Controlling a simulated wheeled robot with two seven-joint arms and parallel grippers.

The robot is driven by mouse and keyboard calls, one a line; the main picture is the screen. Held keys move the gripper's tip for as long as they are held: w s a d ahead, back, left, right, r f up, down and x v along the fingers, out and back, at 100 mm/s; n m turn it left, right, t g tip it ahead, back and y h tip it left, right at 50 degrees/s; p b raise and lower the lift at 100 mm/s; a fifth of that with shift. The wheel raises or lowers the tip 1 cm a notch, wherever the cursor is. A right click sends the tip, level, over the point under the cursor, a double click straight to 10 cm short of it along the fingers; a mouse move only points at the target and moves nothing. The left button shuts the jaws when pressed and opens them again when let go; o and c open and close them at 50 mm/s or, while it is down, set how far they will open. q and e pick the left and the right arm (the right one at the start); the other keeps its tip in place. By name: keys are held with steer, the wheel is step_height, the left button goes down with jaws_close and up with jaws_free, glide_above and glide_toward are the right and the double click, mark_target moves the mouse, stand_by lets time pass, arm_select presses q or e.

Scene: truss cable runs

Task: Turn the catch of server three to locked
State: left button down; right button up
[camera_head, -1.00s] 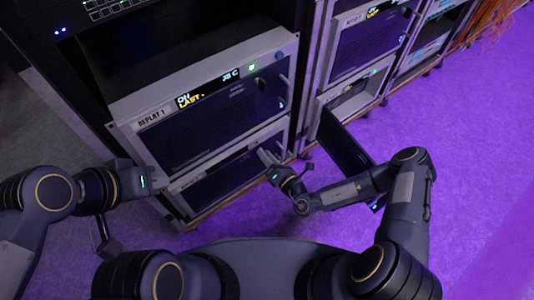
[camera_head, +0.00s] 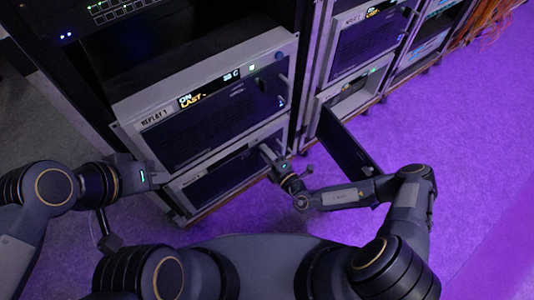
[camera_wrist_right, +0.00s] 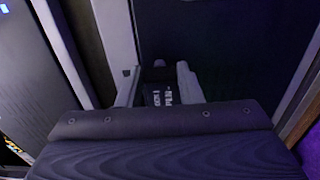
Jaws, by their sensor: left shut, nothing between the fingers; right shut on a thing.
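My right gripper (camera_head: 266,152) is at the right end of the lower grey-framed server (camera_head: 228,172) in the head view. In the right wrist view the right gripper (camera_wrist_right: 158,85) is shut on a small dark catch (camera_wrist_right: 159,64). A dark label with white lettering, partly hidden by the fingers, sits just below it; I cannot tell which way the catch is turned. My left gripper (camera_head: 160,178) is shut and empty beside the left edge of the lower server. No number three is readable on this server.
A server marked REPLAY 1 (camera_head: 205,118) with a small lit display sits directly above. To the right, a dark panel (camera_head: 345,143) juts out from the neighbouring rack. Orange cables (camera_head: 487,25) hang at the far right. The purple floor (camera_head: 460,130) is clear on the right.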

stand_by(0.5)
steer(key=o, duration=1)
steer(key=p+v, duration=0.1)
steer(key=v, duration=0.6)
steer(key=shift+s+d+p, duration=0.2)
steer(key=shift+s+p, duration=0.15)
steer(key=shift+p, duration=0.05)
